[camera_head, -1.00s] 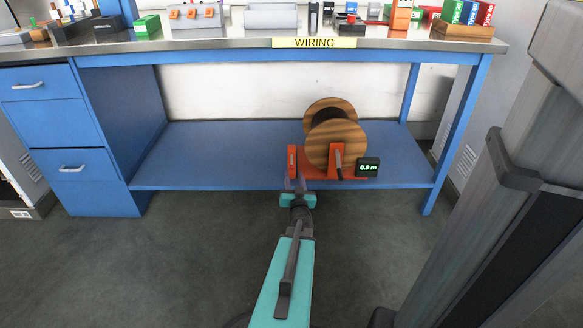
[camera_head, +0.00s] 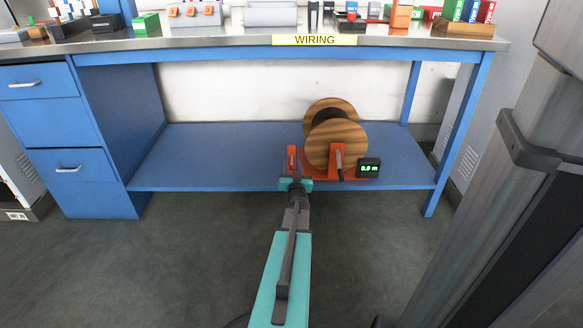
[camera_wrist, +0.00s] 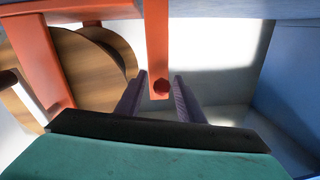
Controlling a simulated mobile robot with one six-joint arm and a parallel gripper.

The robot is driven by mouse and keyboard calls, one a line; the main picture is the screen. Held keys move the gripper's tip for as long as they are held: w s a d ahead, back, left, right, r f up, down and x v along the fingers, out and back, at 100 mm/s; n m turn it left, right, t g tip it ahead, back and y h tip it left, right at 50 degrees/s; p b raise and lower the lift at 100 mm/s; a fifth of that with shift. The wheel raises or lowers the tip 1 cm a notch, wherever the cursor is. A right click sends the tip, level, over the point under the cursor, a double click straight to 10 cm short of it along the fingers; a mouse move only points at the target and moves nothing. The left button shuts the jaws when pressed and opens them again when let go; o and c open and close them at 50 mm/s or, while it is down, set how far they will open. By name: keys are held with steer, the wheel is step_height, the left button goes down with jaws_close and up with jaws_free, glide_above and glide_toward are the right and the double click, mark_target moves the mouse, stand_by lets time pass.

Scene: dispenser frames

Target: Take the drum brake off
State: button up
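A wooden cable drum (camera_head: 335,143) stands in an orange frame (camera_head: 322,175) on the blue shelf. A grey lever with a dark handle (camera_head: 339,162) is on the frame's front post; it also shows at the left of the wrist view (camera_wrist: 28,103). I cannot tell for certain which part is the brake.
A small digital display (camera_head: 369,168) stands right of the frame. The shelf (camera_head: 210,155) is clear to the left. The bench top (camera_head: 200,44), labelled WIRING, is above, with a blue drawer cabinet (camera_head: 85,180) at left and a table leg (camera_head: 458,135) at right.

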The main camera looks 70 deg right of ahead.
jaws_close()
steer(key=shift+a, duration=0.15)
steer(key=shift+d+r, duration=0.1)
steer(key=shift+d, duration=0.1)
steer(key=shift+d+r+p, duration=0.1)
steer(key=shift+r+p, duration=0.1)
steer(key=shift+p, duration=0.9)
